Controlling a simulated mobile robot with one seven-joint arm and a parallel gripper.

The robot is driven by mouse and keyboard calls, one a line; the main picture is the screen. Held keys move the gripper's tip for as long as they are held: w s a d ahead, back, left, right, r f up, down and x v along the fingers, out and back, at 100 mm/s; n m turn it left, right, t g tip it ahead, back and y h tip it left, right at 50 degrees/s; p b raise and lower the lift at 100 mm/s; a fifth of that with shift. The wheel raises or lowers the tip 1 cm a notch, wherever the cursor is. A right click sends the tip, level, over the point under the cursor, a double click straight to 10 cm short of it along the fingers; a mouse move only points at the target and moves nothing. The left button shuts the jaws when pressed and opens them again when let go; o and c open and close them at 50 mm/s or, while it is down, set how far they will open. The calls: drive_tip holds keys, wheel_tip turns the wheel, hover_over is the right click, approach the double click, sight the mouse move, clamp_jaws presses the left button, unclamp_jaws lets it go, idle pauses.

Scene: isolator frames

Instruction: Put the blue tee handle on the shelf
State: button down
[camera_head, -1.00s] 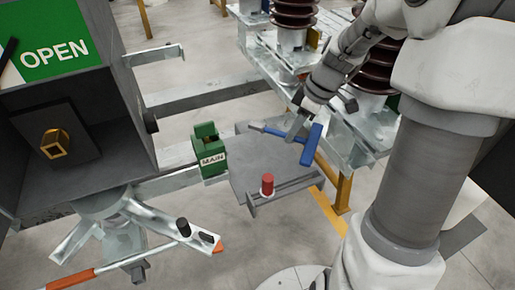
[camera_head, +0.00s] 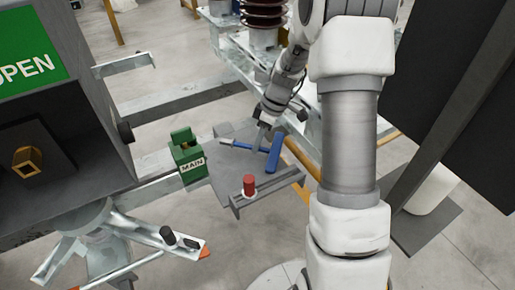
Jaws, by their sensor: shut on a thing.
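The blue tee handle (camera_head: 275,153) is at the grey shelf (camera_head: 228,168), its crossbar near the shelf's right side and its thin shaft with a pale tip pointing left. My gripper (camera_head: 261,142) is above the shelf and shut on the handle's shaft close to the crossbar. The handle lies roughly level over the shelf plate. I cannot tell whether it touches the plate or is just above it. My gripper's fingers and wrist hide part of the shelf's back right.
A red knob (camera_head: 249,185) stands at the shelf's front rail. A green block marked MAIN (camera_head: 187,158) is beside the shelf's left edge. A dark cabinet (camera_head: 95,110) with a green OPEN sign is at left. Metal framework with brown insulators (camera_head: 263,14) stands behind.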

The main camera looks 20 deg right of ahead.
wheel_tip(320, 180, down, 2)
drive_tip(key=shift+f, duration=0.15)
drive_tip(key=c, duration=0.8)
unclamp_jaws()
